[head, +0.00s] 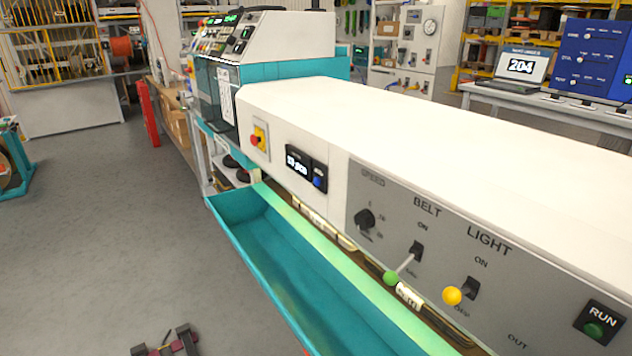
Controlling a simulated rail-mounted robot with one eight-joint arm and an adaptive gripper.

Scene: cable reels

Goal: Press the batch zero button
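A small black counter panel (306,169) is set in the front of the long white machine housing. Its lit display (297,165) shows a count that seems to read "13 pcs". A blue button (318,182) sits at the display's right; its label is too small to read, and it looks like the batch zero button. My gripper (164,343) shows only in part at the bottom left edge, low in front of the grey floor. Its two dark fingers are apart with nothing seen between them. It is well away from the panel, to the lower left.
A red knob on yellow (259,138) is left of the counter. To the right are a speed dial (364,218), green-tipped belt lever (391,277), yellow-tipped light lever (453,295) and green run button (594,330). A teal trough (262,245) runs below the housing front.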

